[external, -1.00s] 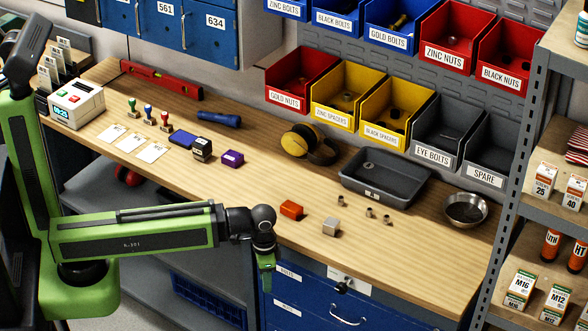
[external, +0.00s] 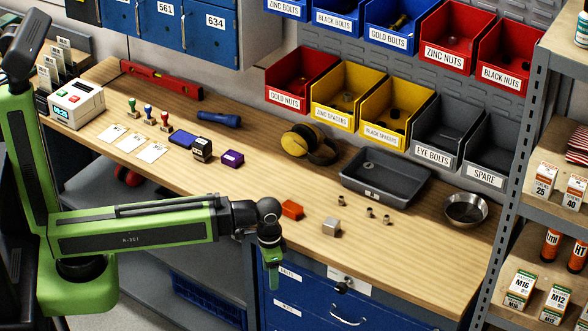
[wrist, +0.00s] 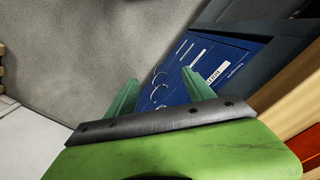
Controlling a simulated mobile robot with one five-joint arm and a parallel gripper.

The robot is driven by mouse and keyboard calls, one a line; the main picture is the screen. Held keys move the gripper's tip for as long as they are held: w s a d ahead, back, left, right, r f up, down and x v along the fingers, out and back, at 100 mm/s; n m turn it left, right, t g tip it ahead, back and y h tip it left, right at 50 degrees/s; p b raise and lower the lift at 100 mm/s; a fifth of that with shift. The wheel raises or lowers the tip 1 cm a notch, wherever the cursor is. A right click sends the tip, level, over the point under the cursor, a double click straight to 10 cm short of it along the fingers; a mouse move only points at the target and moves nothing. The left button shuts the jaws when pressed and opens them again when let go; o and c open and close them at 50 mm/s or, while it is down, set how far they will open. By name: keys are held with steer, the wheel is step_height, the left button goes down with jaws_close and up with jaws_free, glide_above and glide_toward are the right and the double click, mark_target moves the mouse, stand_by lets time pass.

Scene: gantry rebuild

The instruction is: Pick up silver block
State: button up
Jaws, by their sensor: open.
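The silver block (external: 331,227) is a small pale metallic cube on the wooden workbench (external: 400,255), near its front edge. My gripper (external: 273,278) hangs in front of the bench edge, left of and lower than the silver block in the external view. It points down and is empty. In the wrist view its two green fingers (wrist: 160,98) stand apart, with the blue drawer front beyond them. The silver block does not show in the wrist view.
A red block (external: 292,209) lies just left of the silver block. Several small metal parts (external: 371,212), a dark grey tray (external: 385,190) and a metal bowl (external: 466,209) are behind and right. The blue drawer cabinet (external: 310,295) is below the bench edge. Bare wood lies right of the silver block.

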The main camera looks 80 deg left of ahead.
steer(key=w+a+r+n+p, duration=0.4)
steer(key=w+r+p, duration=0.85)
steer(key=r, duration=0.35)
step_height(320, 180, up, 9)
steer(key=n+p, duration=0.5)
steer(key=p, duration=0.5)
glide_above(332, 222)
steer(key=f+b, duration=1.2)
steer(key=shift+w+a+f+b, duration=0.2)
steer(key=shift+f+b, duration=0.15)
steer(key=shift+r, duration=0.1)
steer(key=f+b, duration=0.5)
steer(key=shift+s+d+f, duration=0.1)
steer(key=shift+s+f, duration=0.1)
steer(key=shift+s, duration=0.05)
steer(key=shift+r, duration=0.2)
steer(key=shift+c, duration=0.3)
jaws_close()
